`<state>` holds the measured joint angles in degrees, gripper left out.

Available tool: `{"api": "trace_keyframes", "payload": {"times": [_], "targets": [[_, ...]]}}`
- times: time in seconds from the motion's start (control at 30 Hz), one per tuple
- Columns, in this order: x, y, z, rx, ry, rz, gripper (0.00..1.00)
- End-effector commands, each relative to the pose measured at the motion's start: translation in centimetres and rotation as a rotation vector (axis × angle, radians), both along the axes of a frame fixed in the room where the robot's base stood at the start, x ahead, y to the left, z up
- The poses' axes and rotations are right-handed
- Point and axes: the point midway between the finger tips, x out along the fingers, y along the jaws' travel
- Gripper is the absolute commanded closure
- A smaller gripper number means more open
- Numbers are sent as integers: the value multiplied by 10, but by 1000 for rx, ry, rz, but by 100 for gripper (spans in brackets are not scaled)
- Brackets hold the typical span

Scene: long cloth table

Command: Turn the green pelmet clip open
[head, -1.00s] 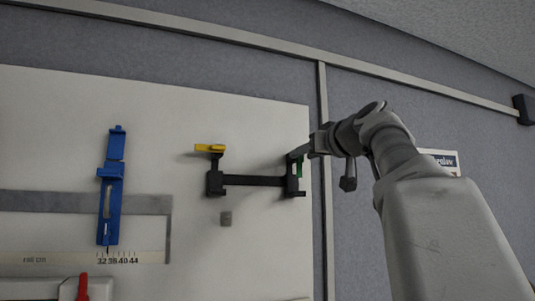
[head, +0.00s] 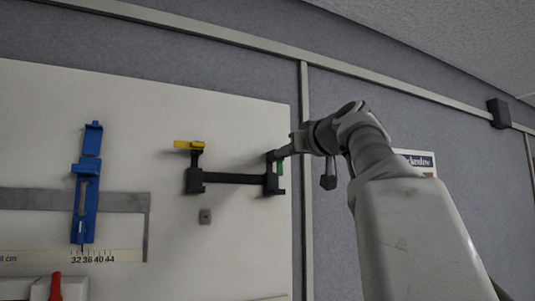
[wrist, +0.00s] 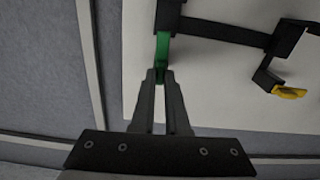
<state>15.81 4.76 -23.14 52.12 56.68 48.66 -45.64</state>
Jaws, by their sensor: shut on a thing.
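The green pelmet clip (head: 280,168) is on the right end of a black bracket bar (head: 235,179) on the white board. In the wrist view the green clip (wrist: 162,47) hangs from the black bracket, its free end between my fingertips. My gripper (wrist: 160,76) is shut on that end. In the head view my gripper (head: 278,155) reaches in from the right and partly covers the clip. A yellow clip (head: 188,145) sticks out sideways at the bar's left end, and it also shows in the wrist view (wrist: 289,92).
A blue slider (head: 86,185) is on the board at left above a printed scale (head: 92,258). A red lever (head: 56,287) is at lower left. A grey post (head: 304,190) stands right of the board.

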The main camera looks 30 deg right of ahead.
Motion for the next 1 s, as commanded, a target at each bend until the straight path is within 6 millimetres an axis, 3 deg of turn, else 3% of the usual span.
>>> {"api": "trace_keyframes", "payload": {"times": [1.0], "targets": [[0,-2,0,-887,1,-2,100]]}}
